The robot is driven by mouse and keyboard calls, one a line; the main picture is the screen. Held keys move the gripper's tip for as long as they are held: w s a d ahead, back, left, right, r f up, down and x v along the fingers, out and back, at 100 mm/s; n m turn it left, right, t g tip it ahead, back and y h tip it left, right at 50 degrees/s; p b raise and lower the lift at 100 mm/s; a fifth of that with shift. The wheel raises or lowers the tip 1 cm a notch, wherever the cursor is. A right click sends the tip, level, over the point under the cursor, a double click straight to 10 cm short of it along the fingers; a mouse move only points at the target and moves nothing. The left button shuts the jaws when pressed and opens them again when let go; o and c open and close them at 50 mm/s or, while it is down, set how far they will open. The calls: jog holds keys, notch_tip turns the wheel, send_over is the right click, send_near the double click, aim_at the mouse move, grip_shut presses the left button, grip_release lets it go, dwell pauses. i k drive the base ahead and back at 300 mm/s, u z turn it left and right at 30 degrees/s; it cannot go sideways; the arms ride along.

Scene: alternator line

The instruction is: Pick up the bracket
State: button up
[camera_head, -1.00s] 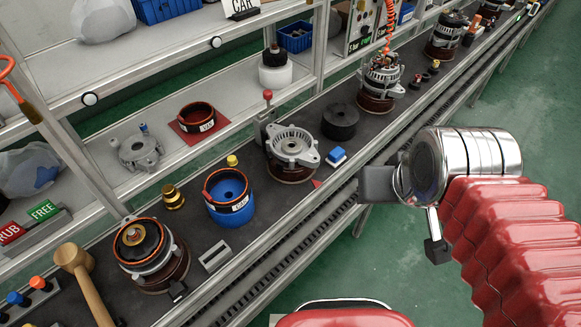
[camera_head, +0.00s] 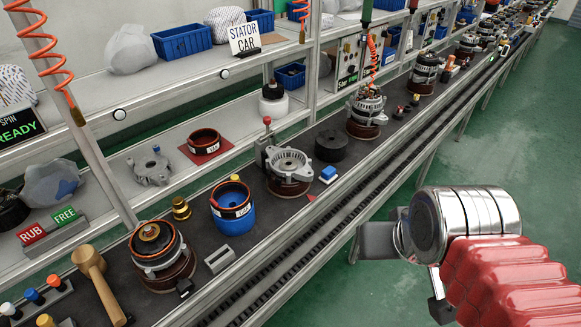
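A grey cast bracket (camera_head: 152,168) with ears around a ring lies on the lower shelf at left. A similar grey cast bracket (camera_head: 288,165) sits on a round brown base on the dark conveyor. I cannot tell which one the task names. My gripper (camera_head: 378,242) is at the right, out over the green floor beyond the conveyor's front rail, well apart from both brackets. Its dark parts show beside the polished wrist cylinder. Its fingers cannot be made out clearly, and nothing is seen held.
A blue-wrapped stator (camera_head: 232,220), a dark round part (camera_head: 330,146) and a rotor assembly (camera_head: 157,246) stand on the conveyor. A brown ring (camera_head: 205,142) sits on a red mat behind. A mallet (camera_head: 98,283) lies at left. Shelf posts rise behind the conveyor. The floor in front is clear.

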aim_at(288, 168)
jog(key=z, duration=1.2)
jog(key=i, duration=1.65)
jog(key=u, duration=1.35)
